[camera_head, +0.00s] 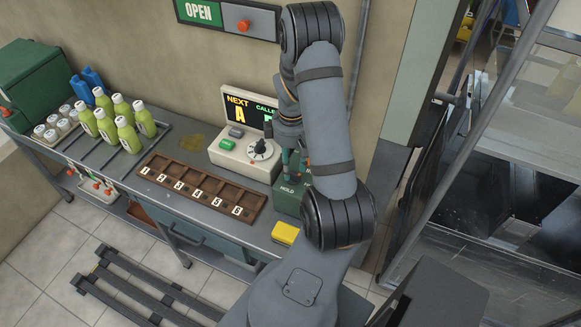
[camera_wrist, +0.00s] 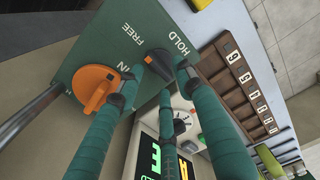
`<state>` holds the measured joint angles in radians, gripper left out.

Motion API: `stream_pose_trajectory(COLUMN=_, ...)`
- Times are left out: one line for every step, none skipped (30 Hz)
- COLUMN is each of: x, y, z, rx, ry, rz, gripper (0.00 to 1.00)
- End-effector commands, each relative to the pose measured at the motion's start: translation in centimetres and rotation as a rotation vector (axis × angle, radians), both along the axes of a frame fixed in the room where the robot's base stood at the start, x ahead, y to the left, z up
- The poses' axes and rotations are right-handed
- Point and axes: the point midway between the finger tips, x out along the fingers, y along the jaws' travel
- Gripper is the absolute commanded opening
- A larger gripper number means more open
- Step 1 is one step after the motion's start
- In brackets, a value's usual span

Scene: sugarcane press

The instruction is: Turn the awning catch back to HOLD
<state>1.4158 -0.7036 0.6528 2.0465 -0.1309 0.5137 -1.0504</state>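A green box (camera_wrist: 100,50) fills the upper left of the wrist view, with the words FREE and HOLD on its face. A dark knob (camera_wrist: 157,63) sits by these two words; its exact pointing is hard to tell. My gripper (camera_wrist: 160,75) has green-wrapped fingers spread around the dark knob. Small gaps seem to show beside it, and contact cannot be made out. In the head view the green box (camera_head: 287,200) stands at the counter's right end, with my gripper (camera_head: 292,170) over it and my arm covering much of it.
An orange knob (camera_wrist: 97,88) sits on the same face, close to one finger. A white console (camera_head: 243,155) with a dial and lit display stands left of the box. A numbered wooden tray (camera_head: 205,187), a yellow block (camera_head: 285,233) and green bottles (camera_head: 128,135) are on the counter.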

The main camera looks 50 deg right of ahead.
Motion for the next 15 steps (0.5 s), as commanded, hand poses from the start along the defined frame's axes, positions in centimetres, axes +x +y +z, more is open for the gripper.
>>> stream_pose_trajectory(x=0.0, y=0.0, z=-0.5, rx=0.002, ry=0.001, rz=0.001, gripper=0.36)
stream_pose_trajectory(x=0.0, y=0.0, z=-0.8, rx=0.002, ry=0.002, rz=0.000, gripper=0.36)
stream_pose_trajectory(x=0.0, y=0.0, z=-1.2, rx=0.002, ry=0.001, rz=0.000, gripper=0.36)
stream_pose_trajectory(x=0.0, y=0.0, z=-1.4, rx=0.000, ry=0.000, rz=-0.001, gripper=0.36)
stream_pose_trajectory(x=0.0, y=0.0, z=-1.6, rx=0.001, ry=0.000, rz=-0.001, gripper=0.36)
stream_pose_trajectory(x=0.0, y=0.0, z=-1.7, rx=0.001, ry=0.000, rz=-0.001, gripper=0.36)
stream_pose_trajectory(x=0.0, y=0.0, z=-1.8, rx=0.000, ry=0.000, rz=-0.001, gripper=0.36)
stream_pose_trajectory(x=0.0, y=0.0, z=-1.9, rx=0.000, ry=-0.001, rz=-0.001, gripper=0.36)
stream_pose_trajectory(x=0.0, y=0.0, z=-2.0, rx=-0.001, ry=-0.001, rz=0.000, gripper=0.36)
stream_pose_trajectory(x=0.1, y=0.0, z=-2.0, rx=-0.001, ry=-0.001, rz=0.000, gripper=0.36)
stream_pose_trajectory(x=0.1, y=0.0, z=-2.0, rx=-0.001, ry=-0.001, rz=0.000, gripper=0.36)
stream_pose_trajectory(x=0.1, y=0.0, z=-2.0, rx=-0.001, ry=-0.001, rz=0.000, gripper=0.36)
stream_pose_trajectory(x=0.1, y=0.0, z=-2.0, rx=-0.001, ry=-0.001, rz=0.000, gripper=0.36)
stream_pose_trajectory(x=0.1, y=0.0, z=-2.0, rx=-0.001, ry=-0.001, rz=0.000, gripper=0.36)
stream_pose_trajectory(x=0.1, y=0.0, z=-2.0, rx=-0.001, ry=-0.001, rz=0.000, gripper=0.36)
